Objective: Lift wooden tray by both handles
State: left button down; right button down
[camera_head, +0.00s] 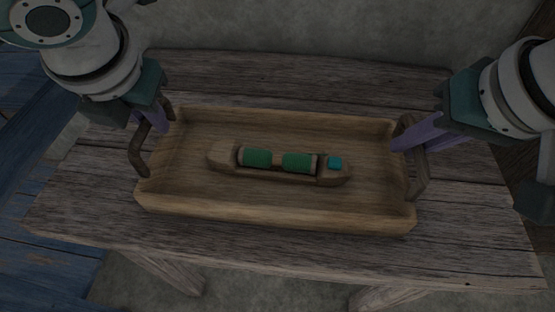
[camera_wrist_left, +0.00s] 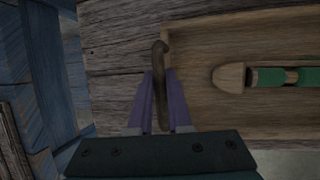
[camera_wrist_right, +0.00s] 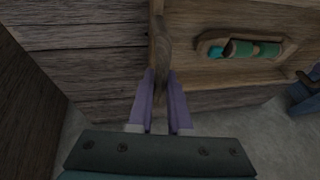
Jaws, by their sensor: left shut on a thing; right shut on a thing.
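The wooden tray (camera_head: 280,213) is over the wooden table, with a dark curved handle at each end. I cannot tell whether its base touches the tabletop. My left gripper (camera_head: 154,125) is shut on the left handle (camera_head: 138,152); the handle shows between the purple fingers in the left wrist view (camera_wrist_left: 159,75). My right gripper (camera_head: 402,143) is shut on the right handle (camera_head: 418,172), which also shows between the fingers in the right wrist view (camera_wrist_right: 162,60). A wooden shuttle (camera_head: 221,153) with green thread and a small teal piece lies inside the tray.
The weathered table (camera_head: 260,80) has bare planks behind and in front of the tray. Blue-painted wood (camera_head: 40,150) stands at the left. A dark wooden piece (camera_head: 540,35) is at the far right. The floor is grey.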

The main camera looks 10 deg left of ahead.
pick_arm(q)
jog(key=shift+r, duration=0.15)
pick_arm(e)
jog(key=shift+r, duration=0.15)
